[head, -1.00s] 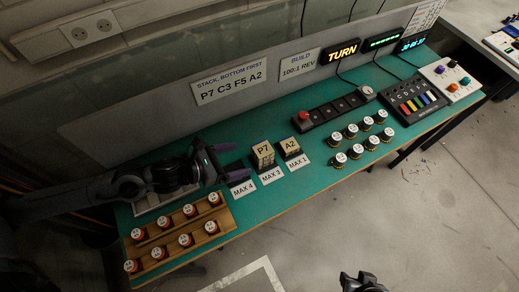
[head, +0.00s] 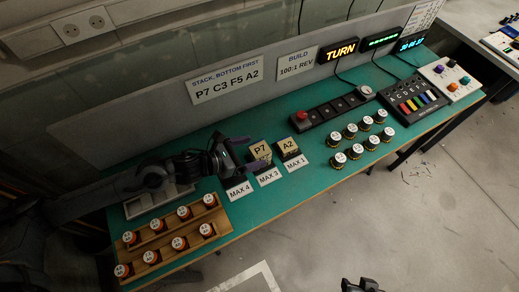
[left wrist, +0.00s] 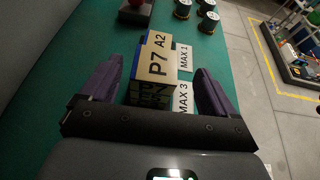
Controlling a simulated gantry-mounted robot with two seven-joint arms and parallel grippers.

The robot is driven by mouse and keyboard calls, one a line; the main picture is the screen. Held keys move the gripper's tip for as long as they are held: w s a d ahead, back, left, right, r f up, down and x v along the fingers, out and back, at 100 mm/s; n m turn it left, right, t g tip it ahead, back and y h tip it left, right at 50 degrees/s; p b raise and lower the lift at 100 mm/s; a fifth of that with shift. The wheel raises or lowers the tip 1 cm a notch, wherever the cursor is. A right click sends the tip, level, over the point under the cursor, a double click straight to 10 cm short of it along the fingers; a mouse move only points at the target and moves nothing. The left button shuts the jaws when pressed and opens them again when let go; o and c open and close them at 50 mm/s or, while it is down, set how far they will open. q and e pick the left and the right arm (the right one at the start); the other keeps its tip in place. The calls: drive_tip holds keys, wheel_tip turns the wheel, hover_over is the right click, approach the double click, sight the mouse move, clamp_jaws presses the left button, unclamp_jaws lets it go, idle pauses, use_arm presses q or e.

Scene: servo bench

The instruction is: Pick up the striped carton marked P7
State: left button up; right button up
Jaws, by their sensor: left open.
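The carton marked P7 (head: 261,149) stands on the green bench behind the MAX 3 card, its tan top facing up. My left gripper (head: 250,153) is open and has come in from the left, close to P7. In the left wrist view P7 (left wrist: 156,66) lies ahead between the two purple fingers of the left gripper (left wrist: 159,68), with a gap on each side. Its side shows a dark and light pattern. The lower finger partly hides P7 in the head view. A dark end of my right arm (head: 362,285) shows at the bottom edge; its jaws are unclear.
The A2 carton (head: 287,147) stands just right of P7, and directly beyond it in the wrist view. A wooden rack (head: 166,228) with several capped pots is at the front left. Several dark pots (head: 350,131) stand right of the cartons, near a black box with a red button (head: 303,115).

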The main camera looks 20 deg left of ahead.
sight(262, 147)
use_arm(q)
drive_tip(key=shift+x, duration=2.3)
drive_tip(key=shift+w+a, duration=0.2)
drive_tip(key=shift+r, duration=0.1)
drive_tip(key=c, duration=1.1)
